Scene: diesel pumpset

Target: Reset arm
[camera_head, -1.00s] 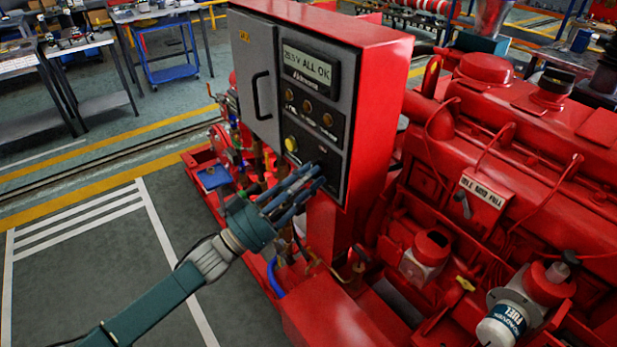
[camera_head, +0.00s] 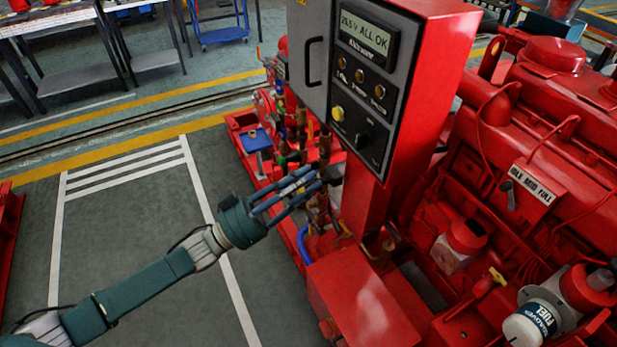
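My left arm comes in from the lower left. Its teal gripper (camera_head: 310,182) is in front of the lower left side of the red control cabinet (camera_head: 436,30), below the panel, with pipes and valves behind its fingers. No object shows in its fingers, but their gap is hard to make out at this angle. The fingers look apart from the panel. My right gripper is out of view.
The red diesel engine (camera_head: 545,130) fills the right side, with an "IDLE MID FULL" lever plate (camera_head: 532,183) and a white fuel filter (camera_head: 530,325). Pipes and valves (camera_head: 290,140) stand left of the cabinet. The marked floor (camera_head: 130,215) at left is open.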

